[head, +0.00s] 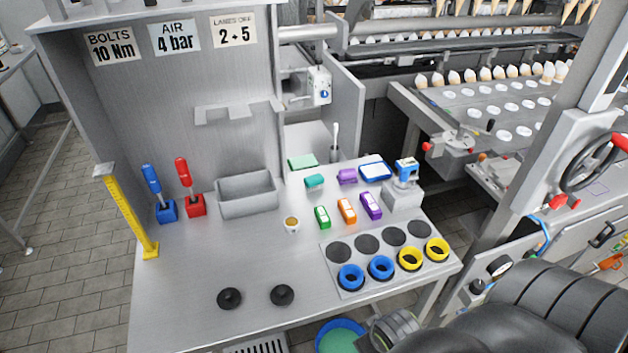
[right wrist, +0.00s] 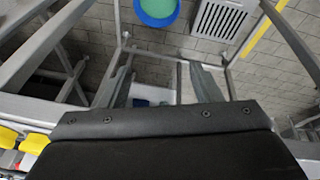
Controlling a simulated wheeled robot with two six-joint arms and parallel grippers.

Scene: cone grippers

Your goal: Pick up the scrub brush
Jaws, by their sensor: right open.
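No object shows clearly as the scrub brush. A white-handled tool (head: 335,137) stands upright in a small grey holder at the back of the steel table (head: 200,275) in the head view; its lower end is hidden. The left gripper is not in view.
A grey bin (head: 247,194), red and blue upright tools, and a board with blue and yellow rings (head: 380,267) occupy the table. A yellow post (head: 128,215) stands at left. A blue-rimmed green basin (right wrist: 157,8) is on the floor.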

